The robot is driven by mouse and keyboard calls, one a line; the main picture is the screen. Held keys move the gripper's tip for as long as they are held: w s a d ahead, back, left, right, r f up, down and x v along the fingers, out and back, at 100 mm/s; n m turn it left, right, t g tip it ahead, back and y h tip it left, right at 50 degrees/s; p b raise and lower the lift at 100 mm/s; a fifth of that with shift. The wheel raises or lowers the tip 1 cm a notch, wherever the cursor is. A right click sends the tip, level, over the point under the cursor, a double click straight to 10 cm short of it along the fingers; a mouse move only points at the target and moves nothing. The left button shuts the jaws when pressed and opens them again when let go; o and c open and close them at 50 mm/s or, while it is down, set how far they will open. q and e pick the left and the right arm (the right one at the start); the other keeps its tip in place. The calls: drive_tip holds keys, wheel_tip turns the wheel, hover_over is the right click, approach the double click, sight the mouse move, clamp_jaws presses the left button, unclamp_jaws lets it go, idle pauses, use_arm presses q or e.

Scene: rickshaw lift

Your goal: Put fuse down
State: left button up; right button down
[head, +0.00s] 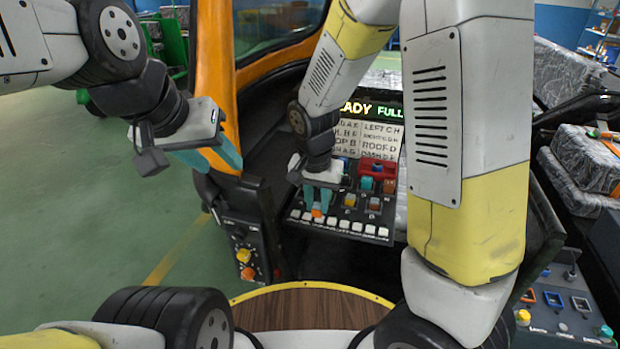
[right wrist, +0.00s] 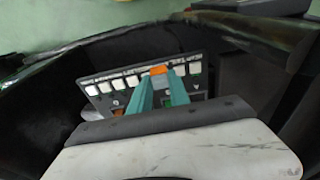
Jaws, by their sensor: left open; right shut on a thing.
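My right gripper (head: 318,208) is shut on a small orange fuse (head: 316,212), low over the left part of the dark fuse panel (head: 334,217). In the right wrist view the orange fuse (right wrist: 159,70) sits between the teal fingertips, close to the row of white tiles (right wrist: 130,80). I cannot tell if it touches the panel. Other coloured fuses or sockets (head: 366,183) are on the panel to the right of the gripper. My left gripper (head: 222,162) is open and empty, beside the orange pillar.
A lit display with a label board (head: 368,140) stands behind the panel. A box with yellow and orange knobs (head: 245,255) is at the left, and another control panel (head: 560,305) at lower right. An orange pillar (head: 216,80) rises at the left. A wooden floor (head: 310,305) lies below.

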drive_tip(key=w+a, duration=0.1)
drive_tip(key=w, duration=0.3)
drive_tip(key=w+a+f, duration=0.1)
drive_tip(key=w, duration=0.4)
drive_tip(key=w+a, duration=0.1)
drive_tip(key=w, duration=0.3)
drive_tip(key=shift+w+a+f, duration=0.1)
drive_tip(key=shift+w+f, duration=0.1)
drive_tip(key=shift+w, duration=0.15)
drive_tip(key=shift+s+f, duration=0.1)
drive_tip(key=shift+f, duration=1.6)
drive_tip(key=shift+f, duration=0.15)
drive_tip(key=c, duration=1.2)
unclamp_jaws()
drive_tip(key=shift+c, duration=0.2)
